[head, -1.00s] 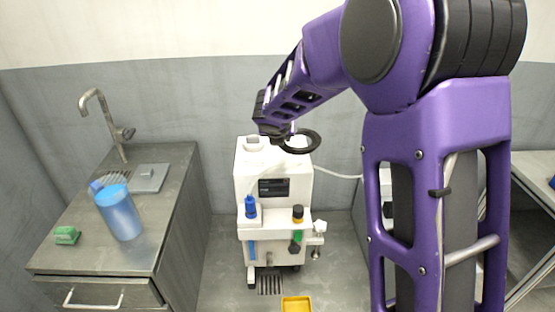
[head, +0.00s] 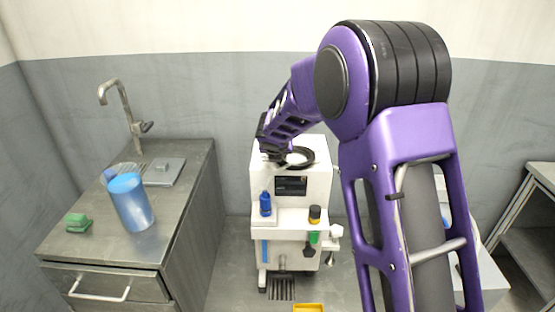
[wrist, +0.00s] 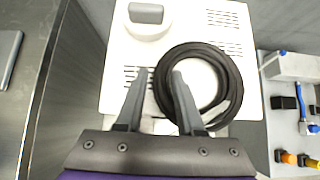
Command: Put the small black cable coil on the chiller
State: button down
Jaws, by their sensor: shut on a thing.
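The black cable coil (head: 312,157) is a dark ring at the top of the white chiller (head: 318,184) in the head view. In the wrist view the coil (wrist: 236,84) lies over the vented white chiller top (wrist: 185,28). My gripper (head: 277,154) is at the left side of the coil. In the wrist view my gripper (wrist: 161,76) has its two fingers on either side of the ring's left part, shut on it. Whether the coil touches the chiller top is hard to tell.
A steel counter (head: 185,215) with a blue cup (head: 131,203), green block (head: 77,223) and tap (head: 126,110) stands at left. A shelf is at far right.

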jog(key=shift+f, duration=0.2)
jog(key=c, duration=0.5)
grip_release()
jog(key=shift+r, duration=0.1)
jog(key=shift+r, duration=0.25)
jog(key=p+v, duration=0.3)
jog(key=v, duration=0.8)
jog(key=shift+s+r, duration=0.2)
jog(key=shift+s, duration=0.15)
